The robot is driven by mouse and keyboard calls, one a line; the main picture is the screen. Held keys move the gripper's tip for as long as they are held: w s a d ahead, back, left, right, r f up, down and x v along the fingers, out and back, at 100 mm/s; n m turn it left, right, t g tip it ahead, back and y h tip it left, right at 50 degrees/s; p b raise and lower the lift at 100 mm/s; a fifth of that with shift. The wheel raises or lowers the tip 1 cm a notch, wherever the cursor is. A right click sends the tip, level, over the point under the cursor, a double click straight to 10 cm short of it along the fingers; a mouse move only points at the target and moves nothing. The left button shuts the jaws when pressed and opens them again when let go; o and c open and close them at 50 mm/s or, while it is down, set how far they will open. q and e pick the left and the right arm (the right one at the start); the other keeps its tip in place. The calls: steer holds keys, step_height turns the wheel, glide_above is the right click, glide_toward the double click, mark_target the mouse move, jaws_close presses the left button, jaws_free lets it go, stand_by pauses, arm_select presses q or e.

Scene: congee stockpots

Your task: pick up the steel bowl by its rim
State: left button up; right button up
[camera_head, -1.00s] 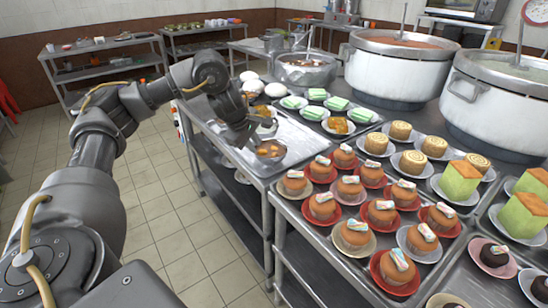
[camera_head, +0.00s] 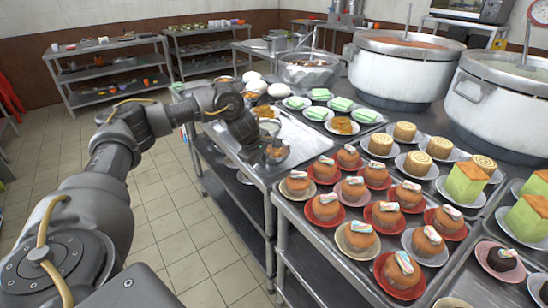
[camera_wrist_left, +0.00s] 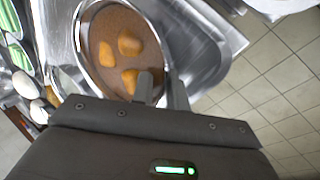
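The steel bowl (camera_head: 275,152) stands on the steel tray at the near end of the counter in the head view. In the left wrist view the bowl (camera_wrist_left: 115,68) holds brown broth with orange-brown pieces. My left gripper (camera_head: 262,153) is at the bowl's left side, pointing down. In the wrist view the two fingers (camera_wrist_left: 160,82) straddle the rim, one over the inside and one outside. A narrow gap shows between them, so the gripper looks partly open. Contact with the rim is not clear. My right gripper is out of view.
The steel tray (camera_head: 301,143) surrounds the bowl. Cupcakes on plates (camera_head: 325,208) stand close to the right and front. Plates of green food (camera_head: 317,113) and a steel pot (camera_head: 309,72) are behind. Large stockpots (camera_head: 402,72) stand at the back right. Open floor lies left of the counter.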

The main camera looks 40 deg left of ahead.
arm_select(q)
jaws_close()
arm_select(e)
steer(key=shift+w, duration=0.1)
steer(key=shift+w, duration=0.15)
arm_select(q)
steer(key=shift+r, duration=0.1)
